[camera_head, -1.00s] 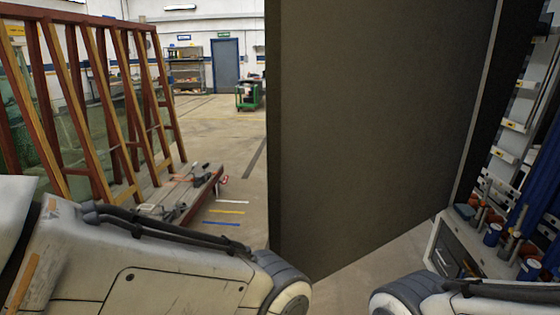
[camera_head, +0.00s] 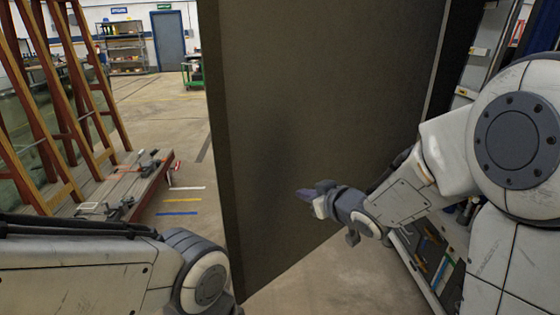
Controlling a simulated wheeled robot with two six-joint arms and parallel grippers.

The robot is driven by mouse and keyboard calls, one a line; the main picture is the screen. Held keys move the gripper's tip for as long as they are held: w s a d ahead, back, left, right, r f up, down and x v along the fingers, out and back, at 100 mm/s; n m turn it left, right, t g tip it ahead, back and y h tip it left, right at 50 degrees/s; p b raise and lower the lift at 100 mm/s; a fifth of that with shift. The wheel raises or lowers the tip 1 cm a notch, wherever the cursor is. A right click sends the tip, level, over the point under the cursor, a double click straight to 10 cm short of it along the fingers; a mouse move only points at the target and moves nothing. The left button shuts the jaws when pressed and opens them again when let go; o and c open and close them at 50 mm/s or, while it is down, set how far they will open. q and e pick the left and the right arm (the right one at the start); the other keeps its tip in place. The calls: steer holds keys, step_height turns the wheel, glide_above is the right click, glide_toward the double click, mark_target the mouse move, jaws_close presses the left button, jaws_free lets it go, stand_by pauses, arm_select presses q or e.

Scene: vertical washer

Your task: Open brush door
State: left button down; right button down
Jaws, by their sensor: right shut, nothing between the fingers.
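A large dark grey-brown door panel (camera_head: 290,90) stands upright in the middle of the head view. It is swung outward, with its free edge at the left and its far side by a pale vertical frame at the right. My right gripper (camera_head: 310,194) is in front of the panel's lower middle, pointing left. Its fingers are together and hold nothing. I cannot tell whether it touches the panel. My left arm comes in at the lower left, but its gripper is outside the picture.
A wooden rack with glass sheets (camera_head: 60,110) stands at the left. Open floor (camera_head: 165,120) stretches behind, left of the panel. A tool cart (camera_head: 435,255) is at the right, partly hidden by my right arm.

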steer(key=w+d+r+n+t+y, duration=0.1)
steer(key=w+d+r+t+y, duration=0.1)
steer(key=d+r+y, duration=0.15)
steer(key=y+p, duration=0.2)
steer(key=p, duration=0.1)
glide_toward(277, 154)
steer(key=shift+n, duration=0.3)
steer(key=x, duration=0.6)
steer(key=shift+a, duration=0.2)
steer(key=shift+w+a, duration=0.15)
steer(key=shift+w, duration=0.15)
